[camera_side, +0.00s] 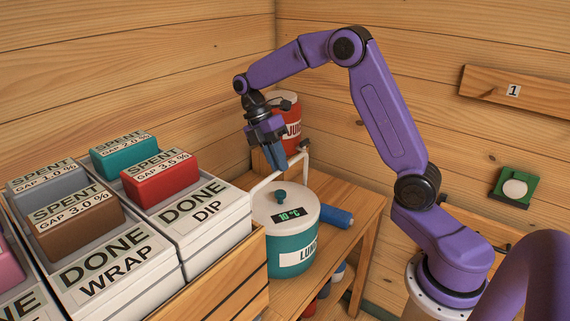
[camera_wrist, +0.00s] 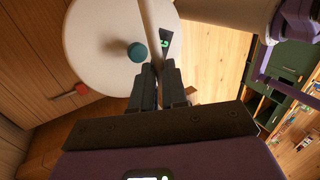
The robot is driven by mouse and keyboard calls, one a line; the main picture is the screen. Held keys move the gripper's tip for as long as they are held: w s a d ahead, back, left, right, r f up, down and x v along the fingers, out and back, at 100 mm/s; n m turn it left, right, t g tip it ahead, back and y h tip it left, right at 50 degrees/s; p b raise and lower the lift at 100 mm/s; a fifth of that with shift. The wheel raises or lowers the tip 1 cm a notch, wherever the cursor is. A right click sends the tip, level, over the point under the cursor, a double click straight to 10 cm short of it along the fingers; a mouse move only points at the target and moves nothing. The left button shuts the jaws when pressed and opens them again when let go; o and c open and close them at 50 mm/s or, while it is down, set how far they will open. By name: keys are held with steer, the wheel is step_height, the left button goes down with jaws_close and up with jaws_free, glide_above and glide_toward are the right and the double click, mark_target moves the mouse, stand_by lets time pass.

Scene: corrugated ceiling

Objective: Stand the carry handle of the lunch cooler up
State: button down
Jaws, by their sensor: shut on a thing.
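The lunch cooler (camera_side: 282,256) is a teal drum with a white lid (camera_side: 299,203), a teal knob and a small display reading 10 °C. It stands upright on a wooden shelf. Its white carry handle (camera_side: 307,166) is raised clear of the lid at the back; I cannot tell its exact angle. My gripper (camera_side: 281,166) is above the far side of the lid, shut on the handle bar. In the wrist view, the pale handle bar (camera_wrist: 151,35) runs between the fingers (camera_wrist: 157,78), across the white lid (camera_wrist: 92,45) beside the teal knob (camera_wrist: 137,51). The fingers hide part of the bar.
A red juice container (camera_side: 291,112) stands close behind my gripper. A blue cylinder (camera_side: 337,217) lies on the shelf (camera_side: 352,195) right of the cooler. White bins (camera_side: 207,222) holding coloured boxes stand close on the left. The shelf's right end is clear.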

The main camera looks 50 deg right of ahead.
steer(key=shift+w+f, duration=0.1)
steer(key=shift+w, duration=0.35)
steer(key=c, duration=1.1)
jaws_free()
steer(key=shift+f, duration=0.1)
steer(key=shift+c, duration=0.2)
steer(key=shift+w+r, duration=0.1)
steer(key=shift+r, duration=0.1)
steer(key=v, duration=1.1)
steer(key=shift+w+r, duration=0.15)
steer(key=shift+r, duration=0.2)
